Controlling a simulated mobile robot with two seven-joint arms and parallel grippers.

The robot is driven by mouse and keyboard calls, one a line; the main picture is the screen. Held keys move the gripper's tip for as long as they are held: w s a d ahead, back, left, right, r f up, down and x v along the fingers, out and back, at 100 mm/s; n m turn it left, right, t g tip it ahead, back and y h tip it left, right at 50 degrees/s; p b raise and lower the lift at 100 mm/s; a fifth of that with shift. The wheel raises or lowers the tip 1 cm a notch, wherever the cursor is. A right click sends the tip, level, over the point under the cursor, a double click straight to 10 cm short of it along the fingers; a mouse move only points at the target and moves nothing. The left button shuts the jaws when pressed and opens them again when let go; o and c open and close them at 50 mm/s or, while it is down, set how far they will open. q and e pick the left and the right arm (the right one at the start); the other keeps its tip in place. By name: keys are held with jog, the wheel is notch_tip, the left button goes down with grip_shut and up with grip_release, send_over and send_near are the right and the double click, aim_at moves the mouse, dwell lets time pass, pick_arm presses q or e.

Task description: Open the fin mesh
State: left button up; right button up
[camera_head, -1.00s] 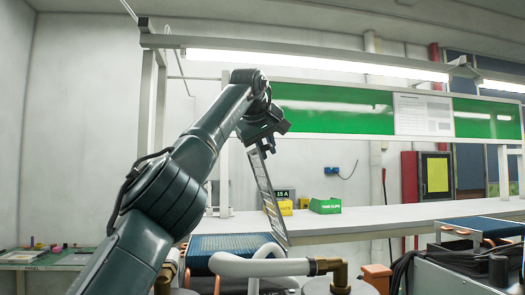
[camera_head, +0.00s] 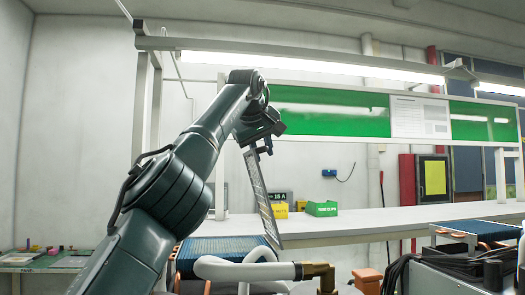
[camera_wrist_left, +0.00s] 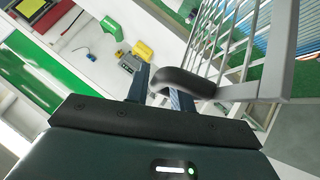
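The fin mesh (camera_head: 263,197), a grey frame with thin bars, stands steeply tilted above the blue finned block (camera_head: 205,246). In the left wrist view the mesh (camera_wrist_left: 277,55) fills the upper right, with a black curved handle (camera_wrist_left: 190,82) on its near side. My left gripper (camera_head: 262,148) is at the mesh's upper end. In the left wrist view its fingers (camera_wrist_left: 160,95) stand on either side of the handle's end and look closed on it; the contact is partly hidden. My right gripper is not in view.
A white hose (camera_head: 240,270) with a brass fitting (camera_head: 318,272) runs in front of the block. Behind are a white bench (camera_head: 380,220), a green box (camera_head: 322,208) and a yellow box (camera_head: 281,211). A second blue finned unit (camera_head: 478,230) stands at right.

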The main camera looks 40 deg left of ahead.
pick_arm(q)
jog(key=v, duration=1.3)
dwell(0.4)
